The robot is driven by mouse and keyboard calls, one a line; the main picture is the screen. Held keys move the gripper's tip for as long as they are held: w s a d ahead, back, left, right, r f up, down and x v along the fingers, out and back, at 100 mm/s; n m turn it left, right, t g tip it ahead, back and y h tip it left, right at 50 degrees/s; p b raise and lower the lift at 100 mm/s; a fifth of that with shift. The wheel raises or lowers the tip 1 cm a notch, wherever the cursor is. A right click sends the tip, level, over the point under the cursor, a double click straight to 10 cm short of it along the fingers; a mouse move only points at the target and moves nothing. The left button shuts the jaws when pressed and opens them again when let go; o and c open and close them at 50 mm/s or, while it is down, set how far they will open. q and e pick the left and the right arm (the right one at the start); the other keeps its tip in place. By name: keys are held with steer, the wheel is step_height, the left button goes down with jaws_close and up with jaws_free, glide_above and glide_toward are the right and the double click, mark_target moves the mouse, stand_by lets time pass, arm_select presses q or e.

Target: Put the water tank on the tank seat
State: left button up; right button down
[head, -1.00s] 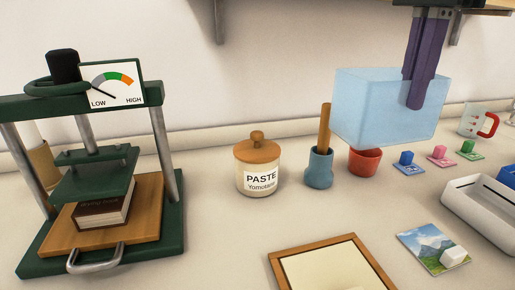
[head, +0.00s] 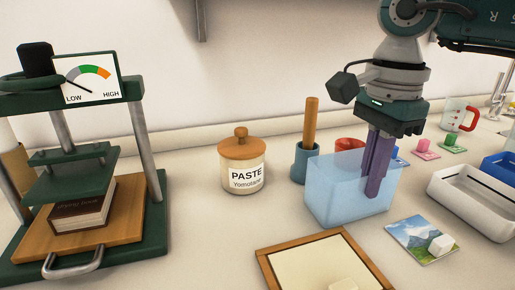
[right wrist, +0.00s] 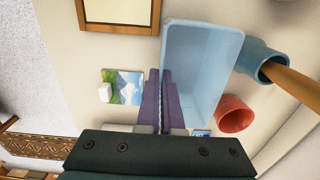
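The water tank (head: 335,195) is a translucent light-blue open box. It is at or just above the counter, right of the paste jar and in front of the blue pot; I cannot tell whether its base touches. My right gripper (head: 374,190) points down at the tank's right side, its purple fingers close together on the tank's wall. In the right wrist view the tank (right wrist: 202,60) opens towards the camera and the fingers (right wrist: 160,75) pinch its edge. I cannot make out a tank seat. My left gripper is not in view.
The blue pot (head: 305,165) with a wooden handle and a red cup (head: 349,145) stand close behind the tank. A wooden frame (head: 265,262), a landscape picture (head: 408,232) and a white tray (head: 470,205) lie nearby. A green press (head: 155,215) stands left, past the paste jar (head: 242,172).

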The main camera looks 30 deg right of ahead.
steer(key=shift+f, duration=0.2)
steer(key=c, duration=1.1)
jaws_free()
steer(key=shift+r, duration=0.1)
